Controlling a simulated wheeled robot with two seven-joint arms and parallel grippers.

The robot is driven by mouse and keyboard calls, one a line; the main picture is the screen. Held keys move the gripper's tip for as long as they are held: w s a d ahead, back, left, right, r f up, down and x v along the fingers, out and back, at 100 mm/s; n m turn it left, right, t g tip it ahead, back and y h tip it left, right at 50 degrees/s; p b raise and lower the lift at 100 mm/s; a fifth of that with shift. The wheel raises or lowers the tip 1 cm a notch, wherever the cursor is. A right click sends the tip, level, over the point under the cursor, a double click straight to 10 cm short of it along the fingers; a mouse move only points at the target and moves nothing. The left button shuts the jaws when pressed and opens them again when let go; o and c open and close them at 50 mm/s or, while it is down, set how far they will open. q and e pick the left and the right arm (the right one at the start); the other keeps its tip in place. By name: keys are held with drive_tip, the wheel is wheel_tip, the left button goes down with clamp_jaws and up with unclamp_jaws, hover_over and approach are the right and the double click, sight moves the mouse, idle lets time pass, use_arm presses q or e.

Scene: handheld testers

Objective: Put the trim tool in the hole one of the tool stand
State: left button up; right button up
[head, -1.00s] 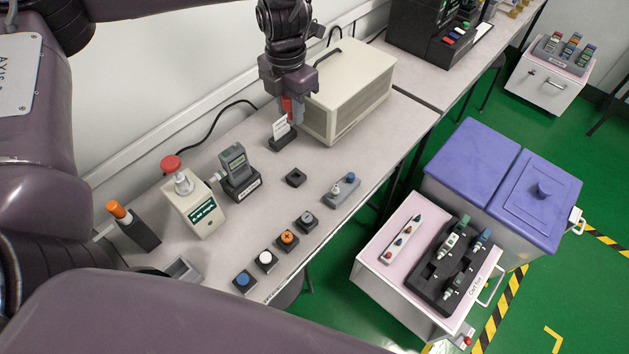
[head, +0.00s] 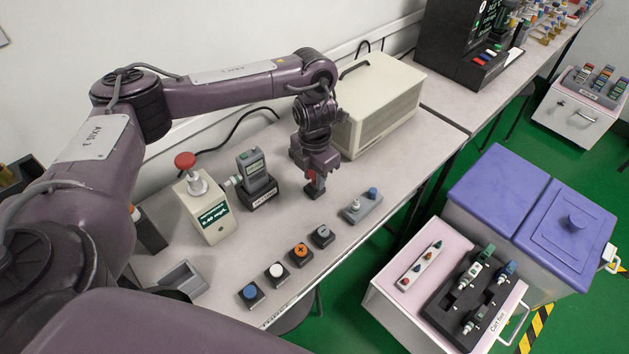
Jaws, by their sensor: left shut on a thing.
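My left gripper (head: 314,178) is pointing down over the bench and is shut on the trim tool (head: 311,176), of which a small red part shows between the fingers. Directly below the fingers is a small dark block (head: 315,192), apparently the tool stand, mostly covered by the gripper. I cannot tell whether the tool's lower end is in a hole or just above the block. The hole itself is hidden. My right gripper is not in view.
A handheld tester (head: 256,173) in a dark cradle stands left of the gripper. A beige case (head: 380,105) stands behind it. A red-topped box (head: 205,205) stands further left.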

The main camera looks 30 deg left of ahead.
use_arm(q)
drive_tip(key=shift+f, duration=0.75)
drive_tip(key=shift+f, duration=0.15)
drive_tip(key=o, duration=1)
drive_tip(key=shift+c, duration=0.2)
wheel_tip(320, 180, up, 11)
drive_tip(key=p, duration=0.3)
drive_tip(key=shift+r+p, duration=0.3)
drive_tip(key=shift+r, duration=0.45)
drive_tip(key=shift+f, duration=0.1)
